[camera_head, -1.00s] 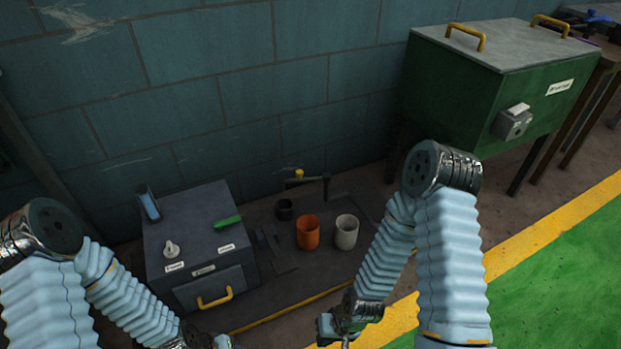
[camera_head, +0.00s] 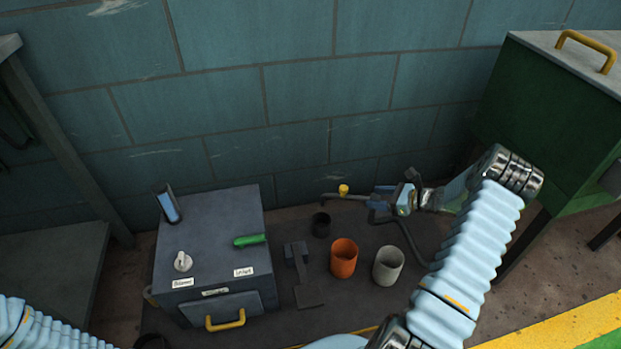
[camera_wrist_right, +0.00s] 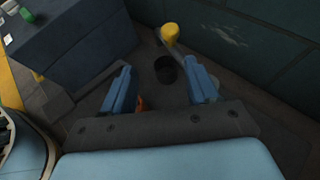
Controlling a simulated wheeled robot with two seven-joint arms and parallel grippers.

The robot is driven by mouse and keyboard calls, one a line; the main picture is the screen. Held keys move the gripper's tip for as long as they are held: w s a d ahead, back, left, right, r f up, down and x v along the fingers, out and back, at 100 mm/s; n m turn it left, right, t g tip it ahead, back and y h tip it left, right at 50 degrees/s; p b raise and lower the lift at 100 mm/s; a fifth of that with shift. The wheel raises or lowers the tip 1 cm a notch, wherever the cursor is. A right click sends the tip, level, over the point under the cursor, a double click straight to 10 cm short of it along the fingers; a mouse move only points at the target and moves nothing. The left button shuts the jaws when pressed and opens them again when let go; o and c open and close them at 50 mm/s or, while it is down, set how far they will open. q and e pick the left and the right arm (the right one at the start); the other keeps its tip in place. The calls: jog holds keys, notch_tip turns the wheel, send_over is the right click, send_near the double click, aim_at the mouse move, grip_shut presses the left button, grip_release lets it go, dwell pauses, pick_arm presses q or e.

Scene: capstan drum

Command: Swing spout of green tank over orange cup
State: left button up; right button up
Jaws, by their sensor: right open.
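The orange cup (camera_head: 344,260) stands upright on the dark floor mat. Behind it a thin dark spout pipe (camera_head: 331,196) with a yellow knob (camera_head: 343,189) reaches left, its outer end above a black cup (camera_head: 320,226). The large green box with a grey lid (camera_head: 550,115) is at the right; I cannot tell how the pipe joins it. My right gripper (camera_head: 379,198) is open just right of the yellow knob. In the right wrist view the knob (camera_wrist_right: 170,33) is beyond the open fingers (camera_wrist_right: 160,84), apart from them; the orange cup is mostly hidden. My left gripper is outside the views.
A pale grey cup (camera_head: 388,266) stands right of the orange one. A grey cabinet (camera_head: 215,228) with a green handle (camera_head: 249,240) and yellow drawer pull stands at the left. A block wall (camera_head: 300,95) closes off the back.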

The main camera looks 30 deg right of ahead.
aim_at(346, 189)
jog(key=shift+t, duration=0.4)
jog(key=x, duration=0.4)
jog(key=d+x, duration=0.1)
jog(key=x, duration=0.4)
jog(key=w+x, duration=0.1)
jog(key=x, duration=0.3)
jog(key=shift+w+r+b, duration=0.25)
jog(key=shift+r+b, duration=0.05)
jog(key=shift+b, duration=0.1)
grip_shut()
